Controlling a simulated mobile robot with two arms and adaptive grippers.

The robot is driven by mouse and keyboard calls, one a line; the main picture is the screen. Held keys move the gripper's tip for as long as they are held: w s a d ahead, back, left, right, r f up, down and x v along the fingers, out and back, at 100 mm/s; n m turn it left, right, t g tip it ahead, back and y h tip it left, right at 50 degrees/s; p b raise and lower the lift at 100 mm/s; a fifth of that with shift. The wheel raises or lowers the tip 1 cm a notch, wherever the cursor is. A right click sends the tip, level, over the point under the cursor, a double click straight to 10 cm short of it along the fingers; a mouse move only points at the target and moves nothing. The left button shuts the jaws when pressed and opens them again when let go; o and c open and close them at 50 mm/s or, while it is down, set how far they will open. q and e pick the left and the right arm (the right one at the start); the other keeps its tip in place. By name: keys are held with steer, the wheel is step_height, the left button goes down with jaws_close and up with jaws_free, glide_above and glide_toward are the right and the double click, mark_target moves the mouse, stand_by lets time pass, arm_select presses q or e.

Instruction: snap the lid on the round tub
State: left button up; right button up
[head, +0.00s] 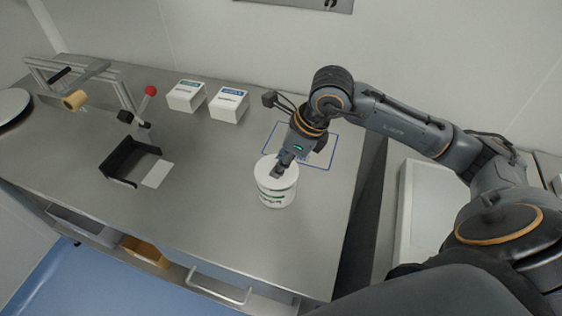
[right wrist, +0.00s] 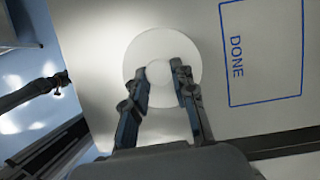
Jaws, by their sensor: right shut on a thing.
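The round tub (head: 271,199) is white with green print and stands upright on the steel table. The white round lid (head: 287,180) is at the tub's top, roughly level; I cannot tell if it is seated or just above the rim. In the right wrist view the lid (right wrist: 146,47) is a white disc with a round knob (right wrist: 159,73) in its middle. My right gripper (head: 277,172) points down over the lid, and its fingers (right wrist: 161,88) are shut on the knob. The lid hides the tub in the right wrist view. My left gripper does not show.
A blue outlined area marked DONE (right wrist: 262,50) lies bare beside the tub. Two white boxes (head: 186,96) (head: 228,104) stand at the back. A black tray (head: 120,163), a white card (head: 157,174) and a red-knobbed lever (head: 150,91) are at left. The front edge is close.

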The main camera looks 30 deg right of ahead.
steer(key=shift+f+b, duration=0.2)
steer(key=shift+b, duration=0.85)
stand_by(1.7)
stand_by(0.3)
steer(key=o, duration=1.5)
steer(key=shift+r+p, duration=2.05)
steer(key=shift+r, duration=1.5)
steer(key=shift+c, duration=0.3)
jaws_close()
